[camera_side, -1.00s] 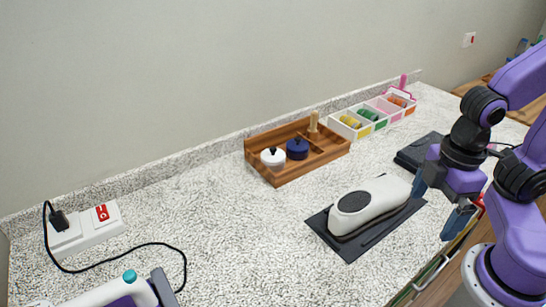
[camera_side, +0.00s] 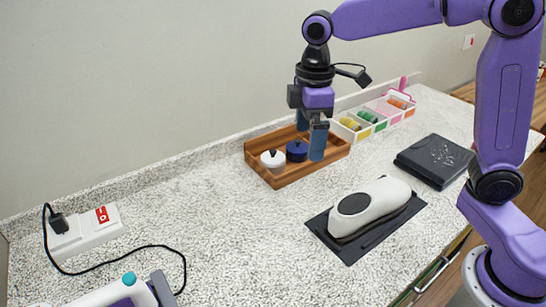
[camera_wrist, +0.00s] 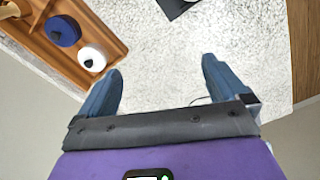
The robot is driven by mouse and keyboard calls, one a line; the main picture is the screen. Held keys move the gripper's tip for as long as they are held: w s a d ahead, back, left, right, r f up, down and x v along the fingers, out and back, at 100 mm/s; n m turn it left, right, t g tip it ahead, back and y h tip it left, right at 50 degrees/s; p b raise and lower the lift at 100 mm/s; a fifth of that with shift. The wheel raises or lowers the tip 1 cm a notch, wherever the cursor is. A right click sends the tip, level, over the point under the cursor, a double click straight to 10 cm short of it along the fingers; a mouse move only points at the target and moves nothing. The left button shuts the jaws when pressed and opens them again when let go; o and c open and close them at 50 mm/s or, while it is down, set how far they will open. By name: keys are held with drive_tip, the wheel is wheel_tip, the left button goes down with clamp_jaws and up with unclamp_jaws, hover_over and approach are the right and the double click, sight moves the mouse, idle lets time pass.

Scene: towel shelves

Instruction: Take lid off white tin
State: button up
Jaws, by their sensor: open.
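The white tin (camera_side: 272,161) with a dark knob on its lid stands in the left front part of the wooden tray (camera_side: 283,181). It also shows in the wrist view (camera_wrist: 92,59), lid on. A dark blue tin (camera_side: 297,150) with a knob stands just right of it, and shows in the wrist view (camera_wrist: 63,31). My gripper (camera_side: 311,143) points down above the tray's right part, to the right of both tins in the side view. Its blue fingers are apart and empty (camera_wrist: 160,90). The fingers hide part of the tray in the side view.
A white divided box (camera_side: 372,118) with coloured items stands behind right. A white and grey device (camera_side: 370,208) lies on a dark mat, with a dark flat box (camera_side: 434,160) beyond. A power strip (camera_side: 85,232) with a cable lies left. The counter between is clear.

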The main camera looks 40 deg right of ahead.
drive_tip(key=w+d, duration=0.1)
drive_tip(key=w, duration=1.1)
hover_over(273, 154)
drive_tip(key=d, duration=0.1)
drive_tip(key=f, duration=1.1)
drive_tip(key=shift+w+d+f, duration=0.15)
drive_tip(key=shift+w+d, duration=0.05)
drive_tip(key=shift+w, duration=0.05)
drive_tip(key=shift+a+f, duration=0.1)
drive_tip(key=shift+f, duration=2.6)
drive_tip(key=c, duration=1.1)
